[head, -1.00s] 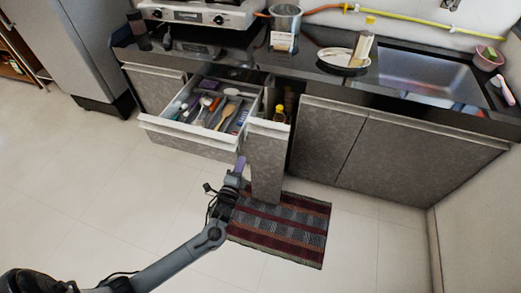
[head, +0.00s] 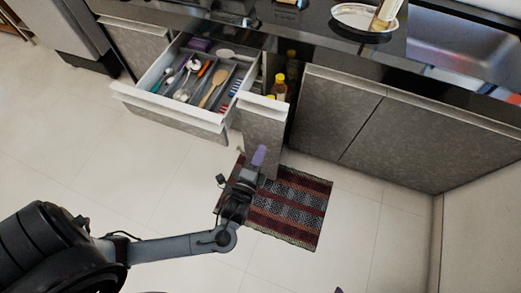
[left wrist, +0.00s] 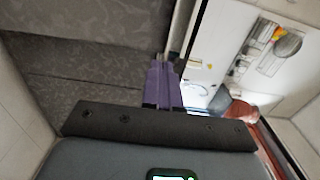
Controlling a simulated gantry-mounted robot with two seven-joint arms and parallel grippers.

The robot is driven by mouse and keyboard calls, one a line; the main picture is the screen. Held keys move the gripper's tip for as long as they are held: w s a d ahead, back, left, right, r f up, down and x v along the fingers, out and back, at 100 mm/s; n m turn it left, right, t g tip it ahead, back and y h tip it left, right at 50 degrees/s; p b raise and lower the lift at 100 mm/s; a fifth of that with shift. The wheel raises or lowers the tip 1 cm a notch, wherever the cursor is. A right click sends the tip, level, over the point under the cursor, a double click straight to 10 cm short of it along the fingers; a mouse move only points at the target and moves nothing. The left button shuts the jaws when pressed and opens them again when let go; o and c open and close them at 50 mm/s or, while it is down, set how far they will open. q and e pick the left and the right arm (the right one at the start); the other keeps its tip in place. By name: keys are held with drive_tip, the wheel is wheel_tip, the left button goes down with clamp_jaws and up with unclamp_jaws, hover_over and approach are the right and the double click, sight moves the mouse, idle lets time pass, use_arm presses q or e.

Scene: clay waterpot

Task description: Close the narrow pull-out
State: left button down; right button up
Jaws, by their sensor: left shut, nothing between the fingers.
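The narrow pull-out (head: 262,129) stands open, with a grey stone-look front and a pale top edge. Bottles with yellow caps (head: 279,85) show inside it, behind the front. My left gripper (head: 259,156), with purple fingers, is shut and empty. Its fingertips overlap the lower part of the pull-out's front in the head view; I cannot tell whether they touch it. In the left wrist view the shut purple fingers (left wrist: 164,84) point toward the edge of grey stone-look panels.
A wide drawer (head: 170,115) of utensils stands open just left of the pull-out. Shut cabinet doors (head: 400,140) are on the right. A striped rug (head: 290,207) lies on the floor below. Pale tiled floor (head: 110,170) is free to the left.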

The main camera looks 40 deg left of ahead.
sight(279, 109)
use_arm(q)
drive_tip(key=b+x, duration=0.5)
drive_tip(key=x, duration=0.7)
use_arm(e)
drive_tip(key=x, duration=0.5)
drive_tip(key=shift+s+a+f, duration=0.1)
drive_tip(key=shift+f, duration=0.15)
use_arm(q)
drive_tip(key=shift+r, duration=0.1)
